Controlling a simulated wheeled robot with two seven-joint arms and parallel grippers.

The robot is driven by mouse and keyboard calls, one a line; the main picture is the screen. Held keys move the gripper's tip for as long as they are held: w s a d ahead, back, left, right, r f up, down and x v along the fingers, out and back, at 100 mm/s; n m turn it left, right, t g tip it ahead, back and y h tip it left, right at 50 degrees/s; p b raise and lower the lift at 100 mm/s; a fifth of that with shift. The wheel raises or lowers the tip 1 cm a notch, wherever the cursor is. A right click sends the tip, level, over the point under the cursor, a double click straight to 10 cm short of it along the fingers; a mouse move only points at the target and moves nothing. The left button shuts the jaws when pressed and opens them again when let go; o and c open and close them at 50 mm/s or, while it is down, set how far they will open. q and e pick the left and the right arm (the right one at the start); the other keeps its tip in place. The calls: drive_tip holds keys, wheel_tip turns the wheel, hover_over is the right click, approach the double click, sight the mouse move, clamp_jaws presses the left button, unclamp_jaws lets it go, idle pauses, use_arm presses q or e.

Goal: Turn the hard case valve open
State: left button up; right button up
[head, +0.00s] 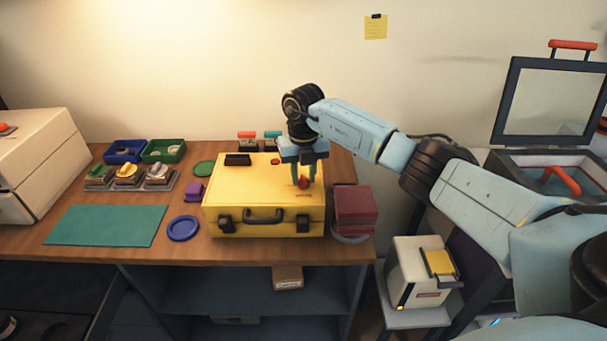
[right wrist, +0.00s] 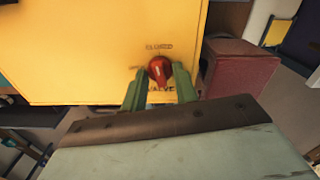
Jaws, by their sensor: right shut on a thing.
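The yellow hard case (head: 240,200) lies shut on the wooden table, with a dark handle and two latches on its front. Its red valve knob (head: 304,182) is on the lid, toward the right. In the right wrist view the red knob (right wrist: 159,70) carries a pale mark, with lettering above and below it; the word above looks like "CLOSED". My right gripper (head: 305,178) points down from above with its green fingers on both sides of the knob, shut on it. The fingers also show in the right wrist view (right wrist: 158,82). My left gripper is not in view.
A dark red block (head: 354,210) stands just right of the case. A blue ring (head: 184,229), a purple piece (head: 195,191) and a teal mat (head: 105,225) lie to its left. A black item (head: 237,160) and a small red button (head: 275,161) sit on the lid.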

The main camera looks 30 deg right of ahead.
sight(303, 178)
drive_tip(key=n, duration=0.4)
drive_tip(key=shift+n+b, duration=0.3)
drive_tip(key=shift+b, duration=0.1)
drive_tip(key=n, duration=0.3)
drive_tip(key=shift+n+b, duration=0.3)
drive_tip(key=shift+b, duration=0.05)
drive_tip(key=n+b, duration=0.1)
drive_tip(key=n, duration=0.3)
drive_tip(key=shift+n, duration=1.7)
drive_tip(key=o, duration=1)
wheel_tip(303, 178, up, 14)
drive_tip(key=shift+f, duration=0.25)
